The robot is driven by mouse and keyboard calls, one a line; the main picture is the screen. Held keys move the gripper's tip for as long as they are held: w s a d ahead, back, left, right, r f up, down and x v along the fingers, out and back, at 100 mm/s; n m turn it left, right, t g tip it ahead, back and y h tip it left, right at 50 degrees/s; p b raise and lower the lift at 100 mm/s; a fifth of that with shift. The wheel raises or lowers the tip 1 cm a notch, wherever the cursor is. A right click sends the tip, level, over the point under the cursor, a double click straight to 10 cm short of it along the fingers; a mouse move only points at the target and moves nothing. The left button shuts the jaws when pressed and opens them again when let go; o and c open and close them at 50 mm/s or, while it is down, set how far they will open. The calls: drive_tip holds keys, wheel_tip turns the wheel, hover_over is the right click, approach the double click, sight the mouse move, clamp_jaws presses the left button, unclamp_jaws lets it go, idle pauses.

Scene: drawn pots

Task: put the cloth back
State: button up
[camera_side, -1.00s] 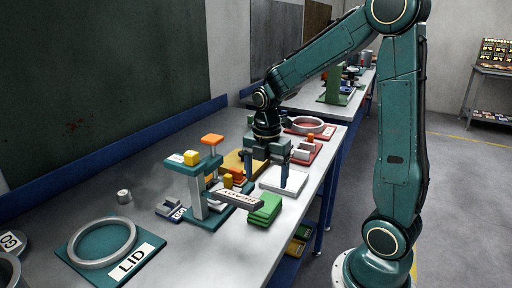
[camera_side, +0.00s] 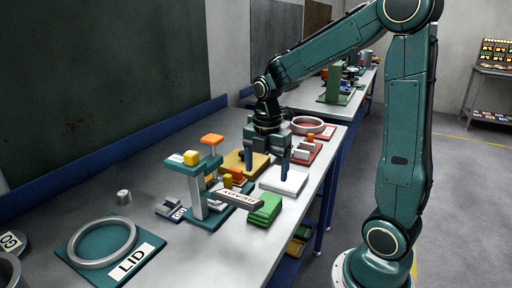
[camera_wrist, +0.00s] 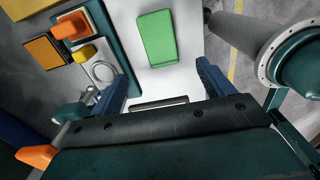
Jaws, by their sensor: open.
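The cloth (camera_side: 265,209) is a green folded stack lying on the metal bench near its front edge, beside the label arm of the teal stand. In the wrist view the cloth (camera_wrist: 157,38) lies flat beyond my fingertips, roughly in line with the gap between them. My gripper (camera_side: 266,167) points down with its blue fingers apart and nothing between them. It is above the bench, farther back than the cloth and near a shallow white tray (camera_side: 284,187). The tray looks empty. My open fingers also show in the wrist view (camera_wrist: 161,76).
A teal stand (camera_side: 198,195) with yellow and orange blocks stands left of the cloth. A teal LID plate with a ring (camera_side: 83,262) lies at the near left.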

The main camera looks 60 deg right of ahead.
drive_tip(key=s+a+r+m+t, duration=0.2)
drive_tip(key=s+a+r+m, duration=0.2)
drive_tip(key=m, duration=0.5)
drive_tip(key=s+a+r+m+t, duration=0.3)
drive_tip(key=s+a+m, duration=0.3)
drive_tip(key=s+m, duration=0.2)
drive_tip(key=shift+s+a+r+m+t, duration=0.15)
drive_tip(key=shift+s+r+m+t, duration=0.2)
drive_tip(key=shift+r, duration=0.45)
